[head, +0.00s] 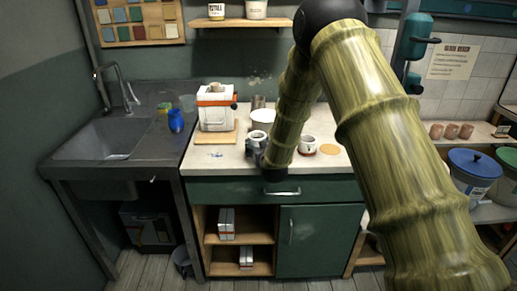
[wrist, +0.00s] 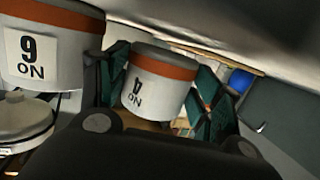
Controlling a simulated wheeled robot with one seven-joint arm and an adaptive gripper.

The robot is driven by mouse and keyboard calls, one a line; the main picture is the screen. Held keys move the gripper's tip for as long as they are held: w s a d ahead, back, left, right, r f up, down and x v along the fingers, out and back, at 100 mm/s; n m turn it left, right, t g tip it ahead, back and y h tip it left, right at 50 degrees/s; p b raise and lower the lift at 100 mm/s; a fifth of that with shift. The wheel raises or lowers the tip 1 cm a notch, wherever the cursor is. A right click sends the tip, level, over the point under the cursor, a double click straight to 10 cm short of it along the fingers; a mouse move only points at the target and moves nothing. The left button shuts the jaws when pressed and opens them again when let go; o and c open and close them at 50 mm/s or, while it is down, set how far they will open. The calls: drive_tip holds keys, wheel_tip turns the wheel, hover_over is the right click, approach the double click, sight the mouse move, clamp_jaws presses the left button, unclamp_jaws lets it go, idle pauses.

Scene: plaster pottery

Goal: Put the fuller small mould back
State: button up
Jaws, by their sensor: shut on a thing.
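My gripper (wrist: 160,90) has its green finger pads on either side of a small white mould (wrist: 155,88) with an orange band and an inverted label, like "NO 4". In the head view this mould (head: 258,136) shows just left of my arm's end; whether it touches the worktop is unclear. A second small mould (wrist: 45,45), its inverted label like "NO 6", stands beside it. In the head view that second mould (head: 307,142) is right of my arm. An empty round orange mat (head: 330,150) lies further right.
A large white mould with an orange strap (head: 217,110) stands on a board at the worktop's left. A white bowl (head: 263,116) is behind the held mould. A blue cup (head: 176,121) stands by the sink. The front-left worktop (head: 215,160) is mostly clear.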

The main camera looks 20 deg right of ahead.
drive_tip(key=shift+f, duration=0.7)
drive_tip(key=shift+f, duration=0.15)
drive_tip(key=o, duration=1)
